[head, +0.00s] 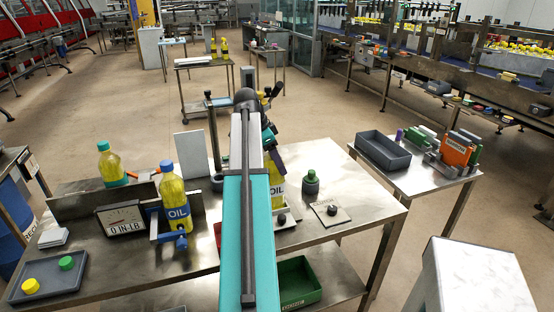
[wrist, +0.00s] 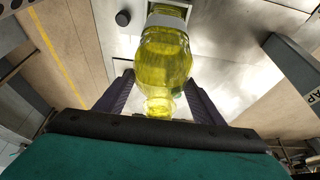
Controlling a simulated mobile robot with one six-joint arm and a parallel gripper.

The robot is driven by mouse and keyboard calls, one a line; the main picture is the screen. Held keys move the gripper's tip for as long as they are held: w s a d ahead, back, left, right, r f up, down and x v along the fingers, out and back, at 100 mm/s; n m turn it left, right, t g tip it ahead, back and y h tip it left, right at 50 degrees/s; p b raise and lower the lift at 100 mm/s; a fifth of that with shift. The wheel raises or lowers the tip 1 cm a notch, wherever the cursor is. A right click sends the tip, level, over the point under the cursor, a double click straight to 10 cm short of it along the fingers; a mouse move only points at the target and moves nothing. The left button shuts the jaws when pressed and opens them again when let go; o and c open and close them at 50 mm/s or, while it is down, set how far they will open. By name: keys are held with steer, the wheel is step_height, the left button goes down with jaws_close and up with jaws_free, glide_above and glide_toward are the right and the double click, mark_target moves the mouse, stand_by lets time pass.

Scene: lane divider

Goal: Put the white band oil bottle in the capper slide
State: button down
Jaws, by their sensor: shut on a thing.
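The white band oil bottle (head: 277,188), with clear yellow oil, stands upright under the end of my arm in the head view. My gripper (head: 270,150) is shut on it, with the fingertips largely hidden by my own arm. In the wrist view the bottle (wrist: 165,55) lies between the two dark fingers of my gripper (wrist: 160,102), with the white band (wrist: 168,22) toward the top of the picture. The capper slide cannot be told for certain; a light block with a dark knob (head: 284,219) sits close by the bottle's base, partly hidden by my arm.
An oil bottle with a blue cap (head: 175,203) stands in a blue clamp beside a torque gauge (head: 124,218). A teal-capped bottle (head: 111,164) is at the left. A green-topped dark holder (head: 311,182) and a small plate with a knob (head: 331,212) are right of my arm.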

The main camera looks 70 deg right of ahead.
steer(key=shift+c, duration=2.4)
jaws_free()
steer(key=shift+f, duration=0.1)
steer(key=shift+r, duration=0.2)
steer(key=b+v, duration=0.2)
steer(key=v, duration=1)
steer(key=shift+f, duration=0.1)
